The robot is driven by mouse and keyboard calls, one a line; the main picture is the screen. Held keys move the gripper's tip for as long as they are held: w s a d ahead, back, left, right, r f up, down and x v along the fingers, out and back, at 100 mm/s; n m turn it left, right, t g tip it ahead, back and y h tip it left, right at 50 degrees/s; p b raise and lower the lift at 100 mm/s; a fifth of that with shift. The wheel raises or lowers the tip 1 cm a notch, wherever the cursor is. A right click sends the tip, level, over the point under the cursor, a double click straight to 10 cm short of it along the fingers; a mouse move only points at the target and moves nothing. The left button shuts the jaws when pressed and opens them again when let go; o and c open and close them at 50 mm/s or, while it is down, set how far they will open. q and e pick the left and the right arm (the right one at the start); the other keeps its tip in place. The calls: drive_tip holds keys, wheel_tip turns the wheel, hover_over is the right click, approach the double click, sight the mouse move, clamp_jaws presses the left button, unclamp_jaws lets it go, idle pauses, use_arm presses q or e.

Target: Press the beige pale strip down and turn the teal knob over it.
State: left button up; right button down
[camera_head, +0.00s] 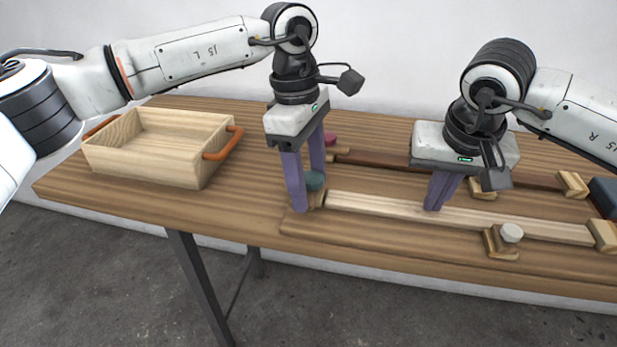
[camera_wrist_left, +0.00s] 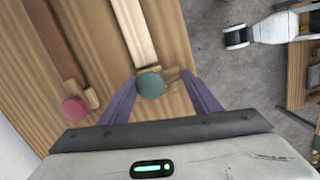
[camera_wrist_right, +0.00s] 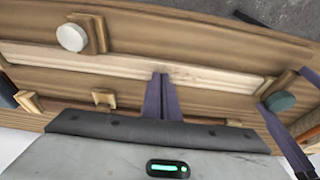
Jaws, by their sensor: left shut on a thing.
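The beige pale strip (camera_head: 400,210) lies lengthwise along the board on the table. The teal knob (camera_head: 315,181) is at its left end and also shows in the left wrist view (camera_wrist_left: 150,86). My left gripper (camera_head: 307,197) points down and is shut on the teal knob, one finger on each side. My right gripper (camera_head: 434,207) is shut, its fingers together and tips at the strip's middle. In the right wrist view the tips (camera_wrist_right: 161,77) appear to touch the strip.
A white knob (camera_head: 511,232) on a wooden block stands at the front right. A red knob (camera_head: 329,139) and dark brown strip (camera_head: 380,160) lie behind. A wooden tray (camera_head: 150,165) with orange handles is at the left. A dark object (camera_head: 604,196) is at the right edge.

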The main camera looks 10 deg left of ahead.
use_arm(q)
drive_tip(key=shift+w+d+r+n, duration=0.1)
drive_tip(key=shift+n, duration=1.2)
drive_tip(key=shift+d+n+t, duration=0.15)
drive_tip(key=shift+n+t, duration=0.15)
drive_tip(key=shift+n, duration=1.1)
drive_tip(key=shift+w+d+n, duration=0.1)
drive_tip(key=shift+d+n, duration=0.1)
drive_tip(key=shift+n, duration=1.2)
drive_tip(key=shift+w+d+n+t, duration=0.15)
drive_tip(key=shift+n+t, duration=0.15)
drive_tip(key=shift+n, duration=1.1)
